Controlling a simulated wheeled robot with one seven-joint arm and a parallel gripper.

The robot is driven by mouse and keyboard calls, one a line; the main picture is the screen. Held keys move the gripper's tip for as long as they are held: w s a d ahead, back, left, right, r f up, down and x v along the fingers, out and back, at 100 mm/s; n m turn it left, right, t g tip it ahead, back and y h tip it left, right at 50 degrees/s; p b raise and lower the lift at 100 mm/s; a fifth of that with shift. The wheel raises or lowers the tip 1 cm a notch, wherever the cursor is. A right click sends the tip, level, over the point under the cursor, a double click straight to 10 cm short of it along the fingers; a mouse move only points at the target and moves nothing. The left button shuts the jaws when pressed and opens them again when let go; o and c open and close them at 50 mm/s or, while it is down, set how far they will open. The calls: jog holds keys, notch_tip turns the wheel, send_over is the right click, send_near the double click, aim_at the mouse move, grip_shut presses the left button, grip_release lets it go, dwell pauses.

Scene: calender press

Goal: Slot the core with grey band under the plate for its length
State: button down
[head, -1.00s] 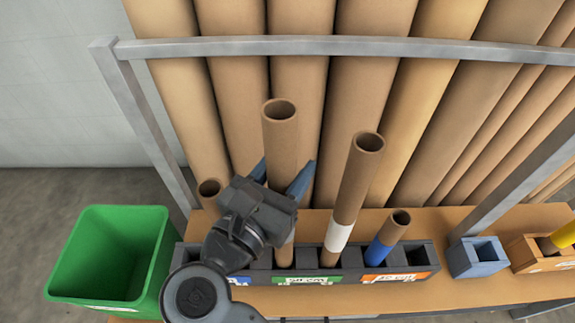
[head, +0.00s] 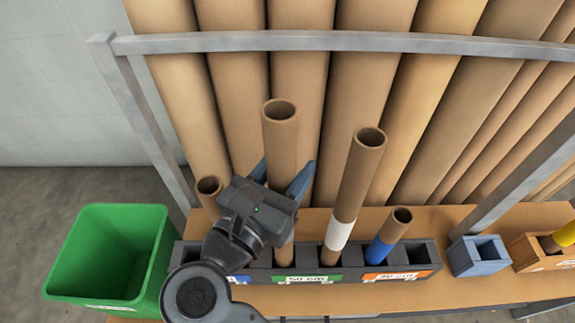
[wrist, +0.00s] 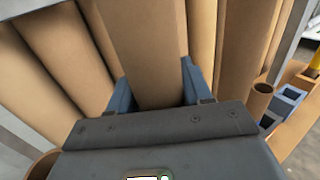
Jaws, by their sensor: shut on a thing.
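My gripper (head: 283,180) is shut on a tall brown core (head: 281,130), which also fills the middle of the wrist view (wrist: 145,50). A leaning core with a white band (head: 341,234) stands in the rack behind the green plate. A short core with a blue band (head: 379,250) stands behind the orange 30 cm plate (head: 396,276).
Another core (head: 209,187) stands at the rack's left, partly hidden by my arm. A blue plate (head: 240,280) is mostly covered. A green bin (head: 110,250) is at left, a blue-grey holder (head: 478,256) at right. Large rolls stand behind a metal rail (head: 330,43).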

jog(key=shift+f+b, duration=1.7)
jog(key=shift+f, duration=0.2)
jog(key=shift+c, duration=2)
grip_release()
jog(key=v, duration=0.7)
jog(key=shift+s, duration=0.35)
jog(key=shift+s+a, duration=0.1)
jog(key=shift+a, duration=0.15)
